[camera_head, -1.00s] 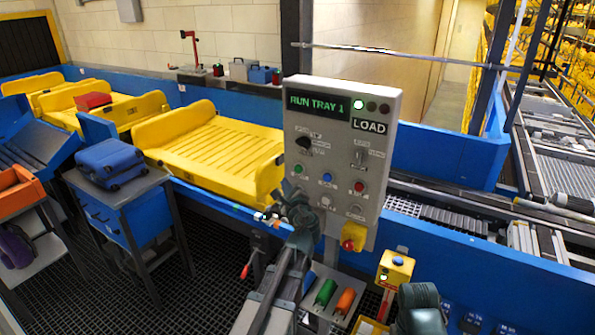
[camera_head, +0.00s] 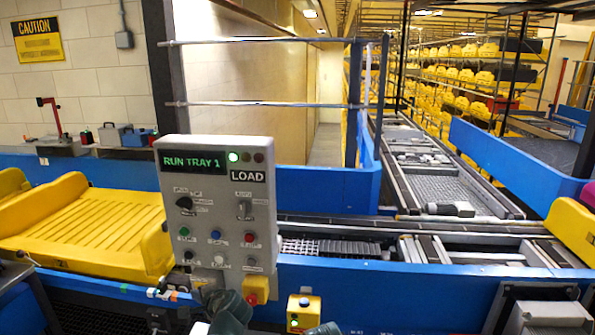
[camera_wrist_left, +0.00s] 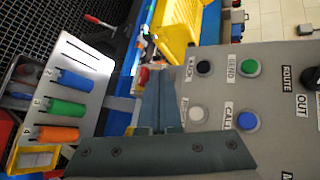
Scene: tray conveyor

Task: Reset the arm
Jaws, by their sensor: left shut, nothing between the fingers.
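The grey control panel (camera_head: 215,215) stands front centre in the head view, its display reading RUN TRAY 1 beside a LOAD label and a lit green lamp. My left gripper (camera_head: 207,282) is low at the panel's lower left, partly hidden by its own dark wrist. In the left wrist view its fingers (camera_wrist_left: 160,105) are shut with nothing between them, beside the panel's black and white buttons (camera_wrist_left: 196,114). I cannot tell whether they touch the panel. My right gripper does not show.
A yellow tray (camera_head: 90,230) rests on the blue-sided conveyor at left. A yellow button box (camera_head: 303,312) stands right of the panel. A holder (camera_wrist_left: 95,65) with blue, green and orange cylinders lies left of my fingers.

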